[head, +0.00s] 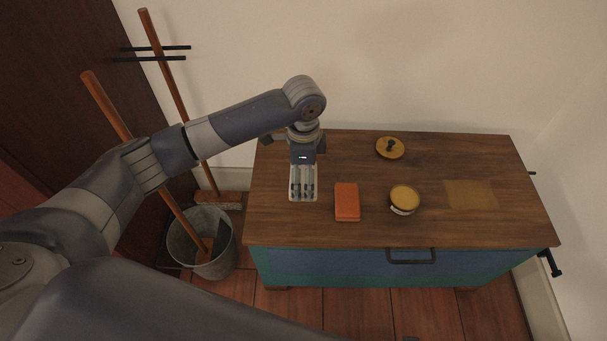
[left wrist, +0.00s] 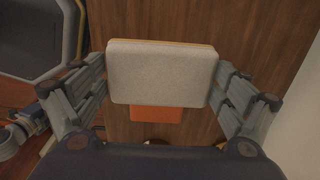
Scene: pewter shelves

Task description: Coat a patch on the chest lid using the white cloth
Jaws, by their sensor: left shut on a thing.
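The white cloth (left wrist: 162,75) is a pale, rounded pad with a thin yellowish far edge in the left wrist view. My left gripper (left wrist: 165,85) is shut on it, with fingers along both sides. In the head view this gripper (head: 302,184) points down over the left part of the chest lid (head: 300,228), and the cloth's pale edge shows around the fingertips. I cannot tell whether the cloth touches the wood. A yellowish patch (head: 470,194) lies on the lid's right part. An open tin of yellow paste (head: 404,198) stands left of it. My right gripper is not seen.
An orange block (head: 347,201) lies between the gripper and the tin; it also shows behind the cloth in the wrist view (left wrist: 157,114). A yellow round lid with a dark knob (head: 390,148) lies at the back. A metal bucket (head: 207,262) and brooms stand left of the chest.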

